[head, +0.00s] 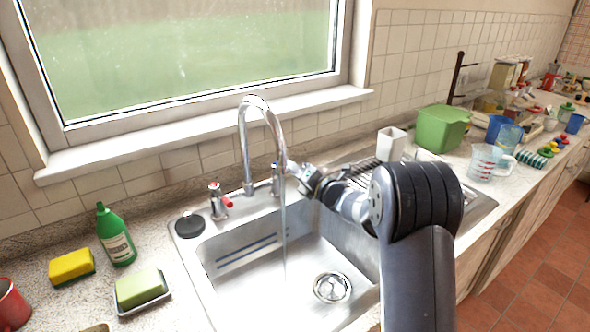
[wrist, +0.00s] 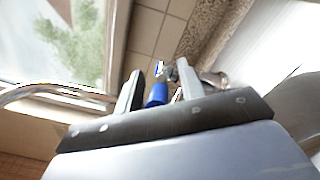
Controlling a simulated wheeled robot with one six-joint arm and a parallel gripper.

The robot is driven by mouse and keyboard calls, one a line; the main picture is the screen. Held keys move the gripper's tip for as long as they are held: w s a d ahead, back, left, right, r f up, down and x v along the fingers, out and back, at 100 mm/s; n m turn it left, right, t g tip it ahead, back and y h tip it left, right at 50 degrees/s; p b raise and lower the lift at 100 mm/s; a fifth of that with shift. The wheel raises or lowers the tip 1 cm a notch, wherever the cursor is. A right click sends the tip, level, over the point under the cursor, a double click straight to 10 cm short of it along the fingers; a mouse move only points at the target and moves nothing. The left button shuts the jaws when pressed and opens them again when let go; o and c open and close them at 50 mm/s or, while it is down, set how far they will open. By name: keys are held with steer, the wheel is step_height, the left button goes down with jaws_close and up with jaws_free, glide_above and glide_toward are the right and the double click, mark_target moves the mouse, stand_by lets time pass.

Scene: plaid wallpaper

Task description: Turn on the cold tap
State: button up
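The cold tap (head: 275,181) stands to the right of the curved chrome spout (head: 243,140), partly hidden by my gripper in the head view. Its blue handle (wrist: 157,95) shows between my fingers in the wrist view. My gripper (head: 292,168) is at the cold tap. In the wrist view my gripper (wrist: 160,84) has its fingers apart, one on either side of the blue handle, with a gap visible. I cannot tell whether a finger touches it. A thin stream of water (head: 284,235) runs from the spout into the steel sink (head: 240,295).
The red-handled tap (head: 218,203) stands left of the spout. A green bottle (head: 116,236), a yellow sponge (head: 71,266) and green soap in a dish (head: 141,288) are on the left counter. A white cup (head: 391,144) and green tub (head: 442,129) stand behind my arm.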

jaws_close()
stand_by(0.3)
stand_by(0.3)
